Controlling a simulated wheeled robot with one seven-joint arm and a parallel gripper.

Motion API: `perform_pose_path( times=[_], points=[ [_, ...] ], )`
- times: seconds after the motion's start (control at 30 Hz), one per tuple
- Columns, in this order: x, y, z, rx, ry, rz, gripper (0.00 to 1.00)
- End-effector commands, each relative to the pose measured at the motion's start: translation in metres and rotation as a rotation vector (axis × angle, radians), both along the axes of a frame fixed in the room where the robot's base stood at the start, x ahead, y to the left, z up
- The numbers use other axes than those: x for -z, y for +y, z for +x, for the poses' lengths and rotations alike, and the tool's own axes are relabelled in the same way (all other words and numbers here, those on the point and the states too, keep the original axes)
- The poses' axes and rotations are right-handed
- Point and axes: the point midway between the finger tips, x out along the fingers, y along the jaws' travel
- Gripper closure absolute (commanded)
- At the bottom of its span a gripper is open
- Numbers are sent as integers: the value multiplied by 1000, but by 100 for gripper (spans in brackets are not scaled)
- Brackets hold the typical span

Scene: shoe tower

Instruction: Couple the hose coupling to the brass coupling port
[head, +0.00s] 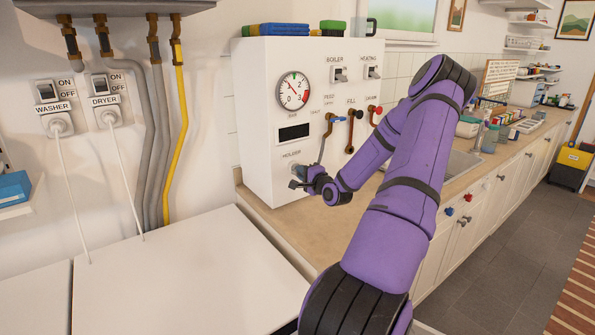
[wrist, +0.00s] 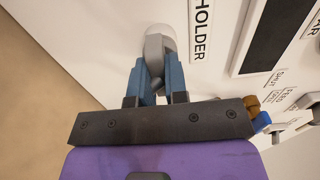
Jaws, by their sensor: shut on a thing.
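My gripper (head: 298,173) is at the lower front of the white boiler panel (head: 265,80), by the label HOLDER. In the wrist view its two blue-grey fingers (wrist: 157,72) are closed around a grey piece (wrist: 153,48), which looks like the hose coupling. The grey piece meets a rounded pale holder (wrist: 161,33) on the panel; I cannot tell whether it is seated or apart. The brass coupling port cannot be told for sure; a copper-coloured fitting (head: 350,135) hangs under the FILL label, right of my gripper. The coupling is hidden in the head view.
A blue-handled valve (head: 338,118) and a red-knobbed valve (head: 377,110) flank the FILL fitting. A pressure gauge (head: 293,91) is above the holder. The wooden counter (head: 285,228) below is clear. White appliance tops (head: 180,275) stand at the front left.

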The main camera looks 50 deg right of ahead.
Motion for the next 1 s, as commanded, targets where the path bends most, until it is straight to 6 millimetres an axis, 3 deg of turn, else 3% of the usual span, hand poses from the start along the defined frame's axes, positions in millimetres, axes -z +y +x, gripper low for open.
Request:
perform_pose_path(
  times=[1.0],
  points=[
    [0, 6, -21, 1, 0, 0, 100]
  ],
)
